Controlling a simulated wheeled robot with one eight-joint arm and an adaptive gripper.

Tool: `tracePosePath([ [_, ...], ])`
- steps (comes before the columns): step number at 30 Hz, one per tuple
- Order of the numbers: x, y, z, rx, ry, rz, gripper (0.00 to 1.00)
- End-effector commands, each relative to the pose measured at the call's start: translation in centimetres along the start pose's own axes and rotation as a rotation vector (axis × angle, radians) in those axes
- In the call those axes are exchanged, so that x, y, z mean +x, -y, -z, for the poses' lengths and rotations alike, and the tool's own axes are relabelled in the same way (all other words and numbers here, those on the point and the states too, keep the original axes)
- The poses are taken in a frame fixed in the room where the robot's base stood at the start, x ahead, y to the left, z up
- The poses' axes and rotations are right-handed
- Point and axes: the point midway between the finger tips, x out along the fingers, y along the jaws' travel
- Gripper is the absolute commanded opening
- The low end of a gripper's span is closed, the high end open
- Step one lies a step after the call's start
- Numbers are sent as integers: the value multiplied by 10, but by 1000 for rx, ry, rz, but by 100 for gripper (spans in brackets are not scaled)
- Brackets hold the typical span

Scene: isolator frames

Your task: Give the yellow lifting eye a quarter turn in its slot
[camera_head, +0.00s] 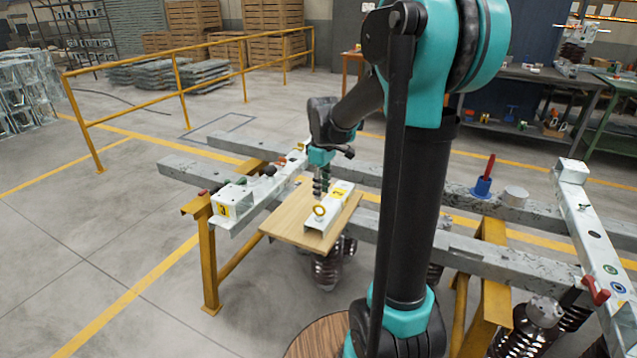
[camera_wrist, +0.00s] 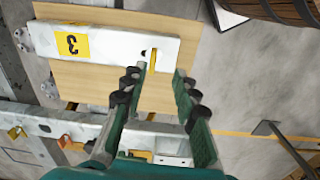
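The yellow lifting eye (camera_head: 319,211) stands upright near one end of a white steel beam (camera_head: 316,222) on a wooden board (camera_head: 283,221). In the wrist view the eye (camera_wrist: 153,60) shows nearly edge-on as a thin yellow strip at a dark slot in the white beam (camera_wrist: 112,47). My gripper (camera_head: 320,196) points down close to the eye. In the wrist view my gripper (camera_wrist: 161,71) has its fingers apart, with the eye ahead between the tips, closer to the left one. Nothing is seen held. I cannot tell whether a finger touches the eye.
A second white beam (camera_head: 238,198) with a yellow label lies left of the board. Grey rails (camera_head: 468,256) on yellow trestles (camera_head: 208,262) carry the work. A blue item with a red handle (camera_head: 484,182) and a grey cylinder (camera_head: 515,196) stand right. Open floor lies left.

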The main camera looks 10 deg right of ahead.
Motion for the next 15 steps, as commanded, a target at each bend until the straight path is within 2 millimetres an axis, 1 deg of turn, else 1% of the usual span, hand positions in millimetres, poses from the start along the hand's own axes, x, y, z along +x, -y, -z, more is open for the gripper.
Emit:
tracePosePath([
  [1,-1,-4,7,-29,9,9,29],
  [3,-3,-8,12,-60,17,17,29],
  [5,-2,-10,14,-75,20,21,29],
  [8,5,-10,15,-82,22,24,29],
  [11,20,-10,14,-81,22,23,29],
  [15,47,-9,14,-80,21,23,29],
])
